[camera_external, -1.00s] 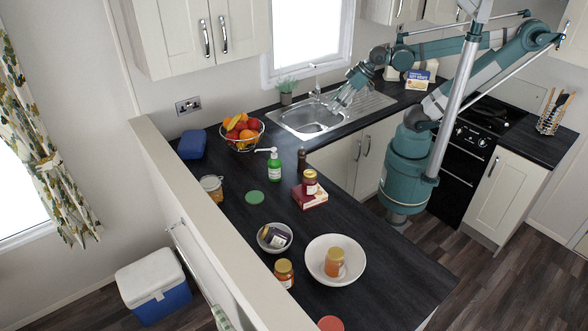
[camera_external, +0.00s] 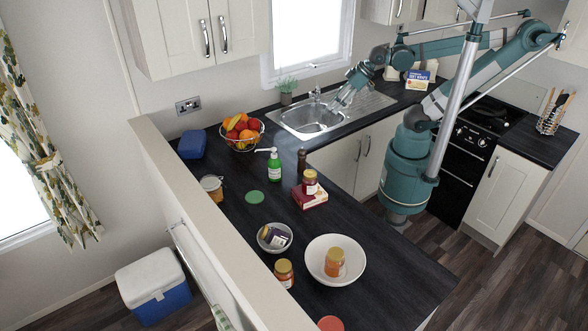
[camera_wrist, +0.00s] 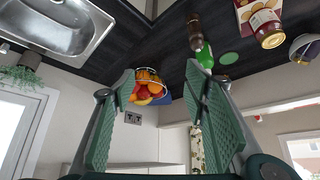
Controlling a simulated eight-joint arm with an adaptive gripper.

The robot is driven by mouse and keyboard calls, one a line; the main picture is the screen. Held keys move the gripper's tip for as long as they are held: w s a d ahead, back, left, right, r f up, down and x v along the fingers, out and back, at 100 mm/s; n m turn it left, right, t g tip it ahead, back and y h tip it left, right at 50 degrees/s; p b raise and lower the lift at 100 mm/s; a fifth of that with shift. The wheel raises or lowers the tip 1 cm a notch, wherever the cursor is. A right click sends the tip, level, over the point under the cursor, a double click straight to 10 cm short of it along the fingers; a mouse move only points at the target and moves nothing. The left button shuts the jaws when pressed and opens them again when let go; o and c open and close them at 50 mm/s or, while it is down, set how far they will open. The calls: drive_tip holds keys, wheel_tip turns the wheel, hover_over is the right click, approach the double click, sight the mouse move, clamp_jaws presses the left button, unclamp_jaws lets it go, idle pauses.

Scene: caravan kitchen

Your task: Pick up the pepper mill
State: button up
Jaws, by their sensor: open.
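The pepper mill (camera_external: 302,163) is dark brown and stands upright on the dark counter, just behind the red box with a jar on it and right of the green soap bottle. In the wrist view the pepper mill (camera_wrist: 194,32) shows near the top, beside the green bottle. My gripper (camera_external: 338,103) is over the sink, well apart from the mill. In the wrist view my gripper (camera_wrist: 160,110) has its two green pads wide apart with nothing between them.
The green soap bottle (camera_external: 274,166) stands close to the mill, left of it. The red box (camera_external: 310,196) carries a jar (camera_external: 310,181). A wire fruit bowl (camera_external: 242,132) is near the sink (camera_external: 308,119). A white bowl (camera_external: 335,260) stands farther forward. Bare counter lies around the green disc (camera_external: 255,197).

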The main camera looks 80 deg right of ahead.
drive_tip(key=shift+r, duration=0.15)
wheel_tip(320, 180, up, 5)
drive_tip(key=n+g+h+b, duration=0.4)
drive_tip(key=n+g+b, duration=0.15)
drive_tip(key=n, duration=1.55)
hover_over(302, 158)
drive_tip(key=a, duration=0.1)
drive_tip(key=shift+g, duration=0.25)
drive_tip(key=f, duration=2.8)
drive_tip(key=shift+s+f, duration=0.25)
drive_tip(key=shift+x, duration=1.3)
drive_tip(key=shift+x, duration=2.6)
